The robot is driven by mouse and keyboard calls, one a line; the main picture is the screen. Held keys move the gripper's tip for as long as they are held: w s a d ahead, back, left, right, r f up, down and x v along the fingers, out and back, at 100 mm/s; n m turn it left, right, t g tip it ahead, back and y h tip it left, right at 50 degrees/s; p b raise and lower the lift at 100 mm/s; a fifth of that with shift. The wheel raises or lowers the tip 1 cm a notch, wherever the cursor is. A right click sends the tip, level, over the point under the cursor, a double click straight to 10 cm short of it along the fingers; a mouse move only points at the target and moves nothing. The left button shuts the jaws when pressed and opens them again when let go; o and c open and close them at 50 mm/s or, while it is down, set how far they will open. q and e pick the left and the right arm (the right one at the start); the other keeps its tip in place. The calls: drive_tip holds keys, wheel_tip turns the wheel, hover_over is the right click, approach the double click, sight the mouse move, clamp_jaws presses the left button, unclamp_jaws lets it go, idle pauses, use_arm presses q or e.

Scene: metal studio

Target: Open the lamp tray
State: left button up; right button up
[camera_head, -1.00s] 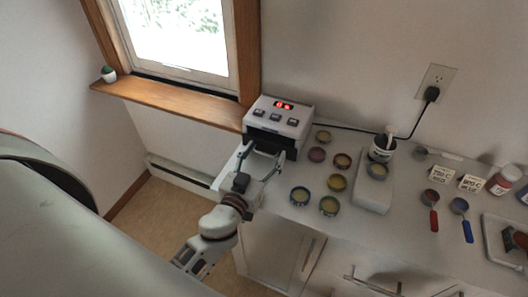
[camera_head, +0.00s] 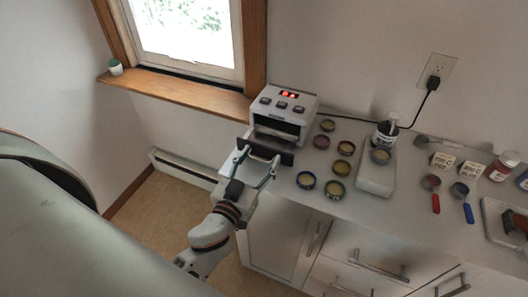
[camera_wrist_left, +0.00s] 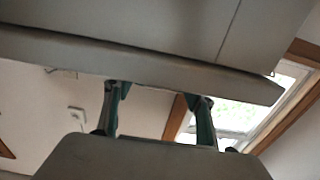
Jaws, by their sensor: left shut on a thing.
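The lamp unit (camera_head: 284,103) is a white box with a red display and several buttons, at the back left of the counter in the head view. Its lamp tray (camera_head: 284,155) has a dark front that stands out from the box, with a dark opening behind it. My left gripper (camera_head: 259,163) is shut on the tray front, its fingers reaching it from the near side. In the left wrist view the fingers (camera_wrist_left: 157,95) meet the lower edge of a broad grey panel. The exact grip is partly hidden. My right gripper is not in view.
Several small round tins (camera_head: 335,189) stand right of the lamp unit. A white block (camera_head: 376,177) carries another tin, near a dark-and-white jar (camera_head: 385,133). Red and blue scoops (camera_head: 466,207) lie further right. A window sill (camera_head: 180,95) is behind left.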

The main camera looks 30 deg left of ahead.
sight(254, 178)
use_arm(q)
drive_tip(key=shift+s+d+f, duration=0.15)
drive_tip(key=shift+s+d, duration=0.05)
drive_tip(key=shift+s, duration=0.7)
drive_tip(key=shift+s+f+b, duration=0.1)
drive_tip(key=shift+s+b, duration=0.25)
drive_tip(key=shift+s, duration=0.4)
drive_tip(key=shift+s+r, duration=0.25)
drive_tip(key=shift+s, duration=0.05)
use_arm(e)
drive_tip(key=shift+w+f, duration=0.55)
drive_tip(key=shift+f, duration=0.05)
